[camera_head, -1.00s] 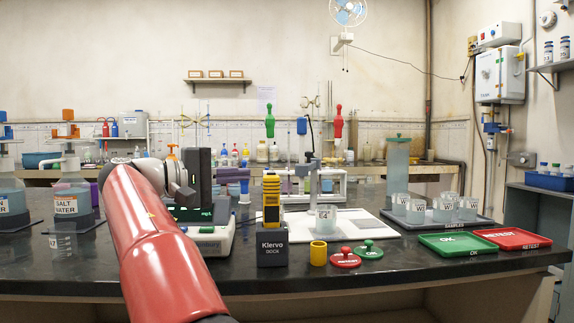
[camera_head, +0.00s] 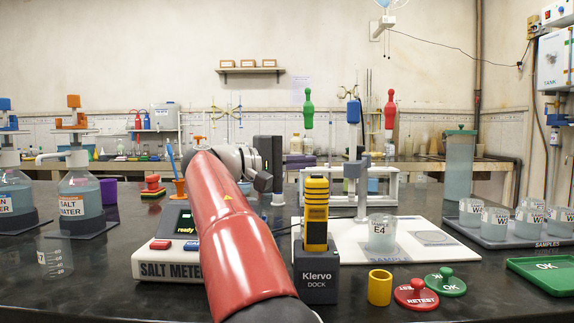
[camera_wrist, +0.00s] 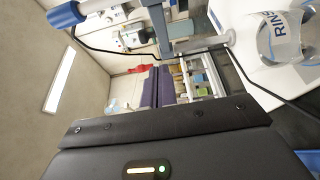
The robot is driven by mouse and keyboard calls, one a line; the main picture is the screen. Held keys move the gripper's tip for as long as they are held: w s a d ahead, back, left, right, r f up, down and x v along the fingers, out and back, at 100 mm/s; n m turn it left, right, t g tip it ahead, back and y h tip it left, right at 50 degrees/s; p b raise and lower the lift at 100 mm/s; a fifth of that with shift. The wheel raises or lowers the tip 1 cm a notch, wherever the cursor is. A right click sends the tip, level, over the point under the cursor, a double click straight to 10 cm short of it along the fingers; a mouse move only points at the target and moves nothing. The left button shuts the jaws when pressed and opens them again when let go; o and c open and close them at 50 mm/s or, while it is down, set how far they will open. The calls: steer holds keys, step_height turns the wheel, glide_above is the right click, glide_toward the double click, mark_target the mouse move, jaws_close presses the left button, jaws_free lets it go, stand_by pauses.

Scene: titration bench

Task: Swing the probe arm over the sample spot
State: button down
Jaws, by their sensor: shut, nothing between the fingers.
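In the head view a grey post (camera_head: 362,196) stands behind a white sample board (camera_head: 350,249), with a blue-topped part (camera_head: 353,111) above it; I take this as the probe arm. The wrist view shows a blue cylinder (camera_wrist: 66,15) on a grey arm with a black cable.
A yellow device in a Klervo dock (camera_head: 316,274) stands in front of the board. A salt meter (camera_head: 165,263) is at left, partly behind my arm. A yellow cup (camera_head: 380,287) and red (camera_head: 416,296) and green (camera_head: 445,284) stamps sit in front. A beaker marked RIN (camera_wrist: 280,38) shows in the wrist view.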

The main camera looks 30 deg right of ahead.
mark_target(359, 158)
steer(key=s+d+b, duration=0.1)
steer(key=s+d, duration=0.2)
steer(key=d, duration=0.2)
steer(key=shift+s+d, duration=0.35)
steer(key=shift+d, duration=0.05)
